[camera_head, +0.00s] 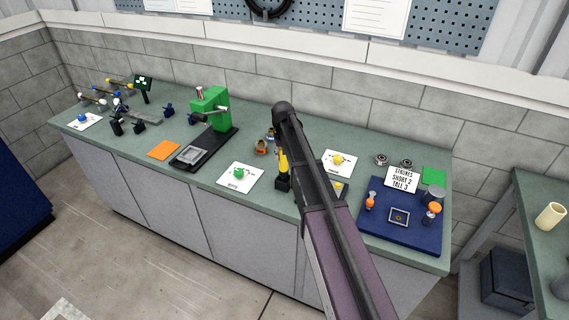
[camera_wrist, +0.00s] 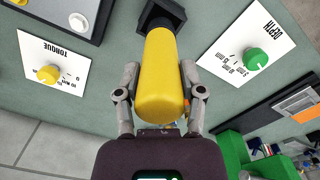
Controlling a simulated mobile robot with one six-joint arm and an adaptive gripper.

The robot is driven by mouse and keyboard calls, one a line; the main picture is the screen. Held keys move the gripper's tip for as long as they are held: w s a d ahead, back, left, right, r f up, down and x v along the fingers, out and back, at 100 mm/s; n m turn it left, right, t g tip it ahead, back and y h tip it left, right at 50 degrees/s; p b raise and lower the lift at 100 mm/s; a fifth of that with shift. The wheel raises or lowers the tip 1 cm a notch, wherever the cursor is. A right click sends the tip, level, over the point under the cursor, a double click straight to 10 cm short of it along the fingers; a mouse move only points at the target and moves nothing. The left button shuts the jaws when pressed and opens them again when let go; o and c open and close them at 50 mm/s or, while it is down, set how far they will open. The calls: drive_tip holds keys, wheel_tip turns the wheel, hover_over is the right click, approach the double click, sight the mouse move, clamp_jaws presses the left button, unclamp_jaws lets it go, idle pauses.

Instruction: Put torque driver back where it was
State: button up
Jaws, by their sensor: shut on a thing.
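The torque driver has a thick yellow handle (camera_wrist: 160,78). In the head view its yellow handle (camera_head: 284,162) shows just left of my arm. My gripper (camera_wrist: 160,88) is shut on the handle, one finger on each side. A black square holder (camera_wrist: 163,14) lies beyond the driver's dark lower end in the wrist view. In the head view the black holder (camera_head: 283,184) is directly below the yellow handle. The driver's lower end meets the holder in the picture; I cannot tell how deep it sits. My arm hides most of the gripper in the head view.
A DEPTH card with a green knob (camera_wrist: 256,58) and a TORQUE card with a yellow knob (camera_wrist: 48,74) lie on either side. A green press (camera_head: 210,108) stands to the left. A blue tray (camera_head: 385,235) with orange-topped parts is to the right.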

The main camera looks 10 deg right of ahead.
drive_tip(key=shift+f+b, duration=1.05)
drive_tip(key=shift+f, duration=0.35)
drive_tip(key=o, duration=1.1)
wheel_tip(320, 180, up, 12)
drive_tip(key=p, duration=1.2)
drive_tip(key=shift+w+a, duration=0.1)
drive_tip(key=s, duration=2.9)
drive_tip(key=shift+s+d, duration=0.15)
drive_tip(key=shift+d, duration=0.1)
